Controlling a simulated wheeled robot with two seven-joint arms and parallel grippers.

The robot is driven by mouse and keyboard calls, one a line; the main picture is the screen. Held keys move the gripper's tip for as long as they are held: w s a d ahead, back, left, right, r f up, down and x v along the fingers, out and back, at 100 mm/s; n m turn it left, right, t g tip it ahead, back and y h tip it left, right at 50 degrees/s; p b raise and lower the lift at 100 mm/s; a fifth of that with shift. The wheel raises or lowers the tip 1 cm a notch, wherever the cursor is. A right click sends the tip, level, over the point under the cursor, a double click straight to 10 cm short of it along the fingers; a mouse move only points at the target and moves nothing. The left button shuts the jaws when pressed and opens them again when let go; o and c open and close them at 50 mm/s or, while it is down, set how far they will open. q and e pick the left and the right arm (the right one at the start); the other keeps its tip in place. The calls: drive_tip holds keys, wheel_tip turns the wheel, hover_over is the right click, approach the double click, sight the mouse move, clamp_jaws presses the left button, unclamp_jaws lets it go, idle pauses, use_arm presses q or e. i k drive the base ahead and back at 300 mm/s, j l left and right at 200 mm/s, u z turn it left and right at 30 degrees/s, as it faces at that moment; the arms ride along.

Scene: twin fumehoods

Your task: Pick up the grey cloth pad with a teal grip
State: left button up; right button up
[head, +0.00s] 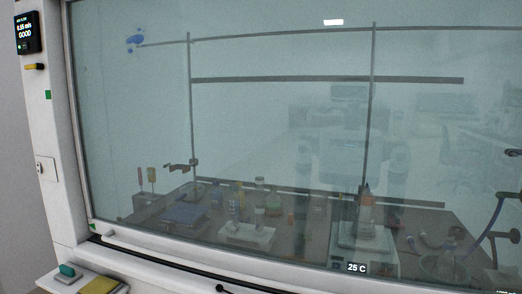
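The teal grip (67,270) shows at the bottom left, on top of a small pale grey pad (63,279). It rests on a white ledge outside the fumehood glass, at the lower left corner. It looks free, with nothing touching it from above. Neither of my grippers is in view. A faint robot-like reflection shows in the glass, but no gripper state can be read from it.
A yellow pad (100,286) lies right of the teal grip, cut by the frame edge. The glass sash (270,120) carries a blue smudge (135,40). Behind it stand bottles, a white rack (247,237) and a metal frame (373,100). A display (27,32) is on the left post.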

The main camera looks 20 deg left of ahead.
sight(67, 275)
drive_tip(key=u, duration=1.85)
drive_tip(key=i, duration=0.1)
